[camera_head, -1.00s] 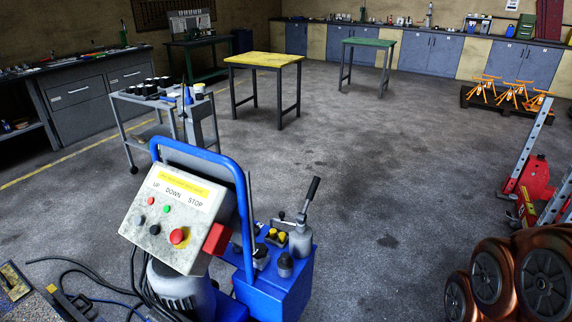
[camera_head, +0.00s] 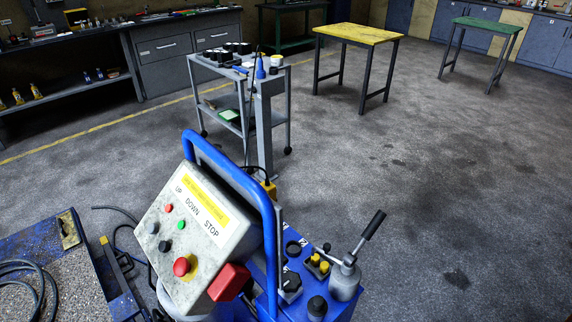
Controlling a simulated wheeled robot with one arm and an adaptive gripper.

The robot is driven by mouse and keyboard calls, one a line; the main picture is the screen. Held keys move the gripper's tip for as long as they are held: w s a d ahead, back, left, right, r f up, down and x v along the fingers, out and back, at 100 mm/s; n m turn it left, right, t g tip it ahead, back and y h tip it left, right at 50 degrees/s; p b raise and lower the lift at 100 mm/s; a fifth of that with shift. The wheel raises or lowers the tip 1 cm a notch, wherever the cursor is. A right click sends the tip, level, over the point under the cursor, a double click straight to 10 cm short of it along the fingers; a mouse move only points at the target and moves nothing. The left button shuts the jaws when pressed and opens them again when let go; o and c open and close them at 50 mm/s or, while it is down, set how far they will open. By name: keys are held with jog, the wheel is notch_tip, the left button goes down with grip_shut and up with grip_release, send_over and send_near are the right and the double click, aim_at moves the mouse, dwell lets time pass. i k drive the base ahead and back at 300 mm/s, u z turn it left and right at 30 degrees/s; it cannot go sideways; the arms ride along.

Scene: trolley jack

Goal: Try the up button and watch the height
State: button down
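A light grey control box (camera_head: 200,236) faces me in the lower middle, tilted, on a blue hydraulic unit (camera_head: 268,300) with a blue tube handle (camera_head: 233,172). A yellow strip and the words UP, DOWN and STOP run along the box's upper part. Below them are a small red button or lamp (camera_head: 169,208), a green one (camera_head: 181,224), a grey one (camera_head: 152,227) and a black one (camera_head: 164,246). I cannot tell which belongs to UP. A large red mushroom button (camera_head: 182,266) sits low on a yellow plate. My gripper is not in view.
At lower left, a blue-edged platform (camera_head: 68,222) lies low with black cables (camera_head: 28,268). A grey trolley (camera_head: 222,98) stands behind the unit. A yellow-topped table (camera_head: 358,34) and a green-topped table (camera_head: 487,24) stand farther back. Floor at right is clear.

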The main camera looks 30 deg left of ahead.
aim_at(153, 228)
jog(key=i, duration=3.1)
jog(key=u, duration=4.55)
jog(key=i, duration=0.5)
jog(key=z, duration=0.1)
